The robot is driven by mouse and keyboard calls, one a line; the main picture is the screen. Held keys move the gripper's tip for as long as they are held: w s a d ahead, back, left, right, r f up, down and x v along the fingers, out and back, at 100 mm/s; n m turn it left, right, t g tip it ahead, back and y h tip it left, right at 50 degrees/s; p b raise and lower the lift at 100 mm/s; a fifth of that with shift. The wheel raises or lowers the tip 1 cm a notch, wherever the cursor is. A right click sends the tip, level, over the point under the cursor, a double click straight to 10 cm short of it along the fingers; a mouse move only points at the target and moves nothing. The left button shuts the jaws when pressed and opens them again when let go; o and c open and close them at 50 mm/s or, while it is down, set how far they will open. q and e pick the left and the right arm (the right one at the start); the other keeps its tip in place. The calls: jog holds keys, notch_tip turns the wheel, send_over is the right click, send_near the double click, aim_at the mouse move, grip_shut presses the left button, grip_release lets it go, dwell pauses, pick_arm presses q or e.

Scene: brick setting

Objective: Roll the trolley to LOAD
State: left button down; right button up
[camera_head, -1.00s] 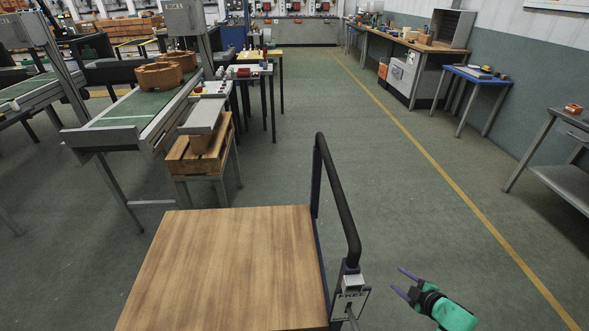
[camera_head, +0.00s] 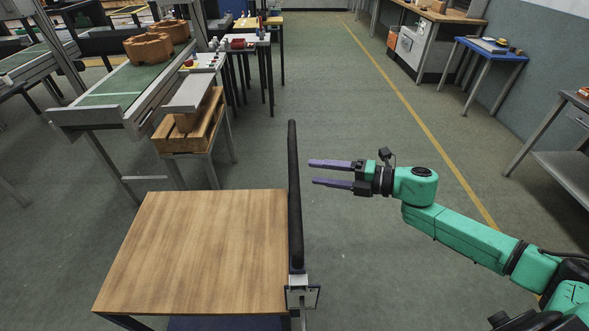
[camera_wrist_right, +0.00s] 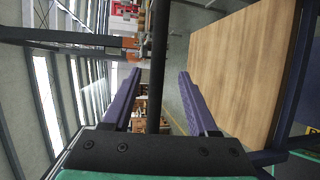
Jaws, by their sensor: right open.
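The trolley has a flat wooden deck (camera_head: 200,250) and a black upright push handle (camera_head: 293,190) along its right side. A small plate with a bracket (camera_head: 302,296) sits at the handle's near end. My right gripper (camera_head: 312,173) is open just right of the handle bar, its purple fingers pointing left at it, apart from it in the head view. In the right wrist view the handle bar (camera_wrist_right: 157,70) runs between the two open fingers (camera_wrist_right: 160,100), with the wooden deck (camera_wrist_right: 235,75) to the right. My left gripper is not in view. No LOAD marking is readable.
A conveyor (camera_head: 130,85) with brown brick pieces (camera_head: 150,48) and a stand with a wooden crate (camera_head: 190,130) are left beyond the trolley. A blue table (camera_head: 490,50) and a grey bench (camera_head: 560,150) line the right wall. The floor aisle (camera_head: 350,90) ahead is clear.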

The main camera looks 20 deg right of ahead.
aim_at(296, 166)
jog(key=x, duration=0.2)
jog(key=p+x, duration=0.1)
jog(key=x, duration=0.1)
jog(key=p+x, duration=0.1)
jog(key=x, duration=0.1)
jog(key=shift+w+a+r, duration=0.2)
jog(key=shift+a, duration=0.15)
jog(key=shift+w+a+f, duration=0.2)
jog(key=shift+a+f, duration=0.05)
jog(key=shift+s, duration=0.1)
jog(key=shift+c, duration=0.2)
grip_shut()
dwell(0.4)
